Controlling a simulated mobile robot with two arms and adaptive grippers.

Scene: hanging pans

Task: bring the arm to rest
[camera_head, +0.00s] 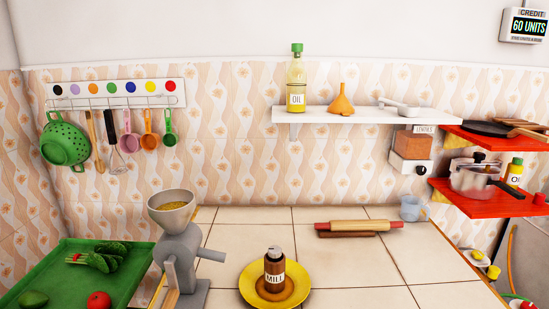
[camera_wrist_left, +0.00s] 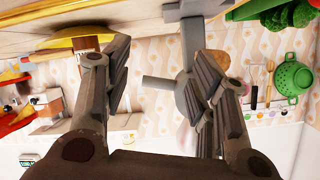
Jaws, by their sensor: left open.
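My left gripper (camera_wrist_left: 158,62) shows only in the left wrist view, which is upside down. Its two fingers are wide apart, with nothing held between them. I cannot tell how far these are from the fingers. Neither arm shows in the head view. My right gripper is in neither view.
A rolling pin (camera_head: 350,227) lies behind. A green tray (camera_head: 50,265) holds vegetables. Utensils hang from a rack (camera_head: 115,92). Red shelves (camera_head: 475,198) are right.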

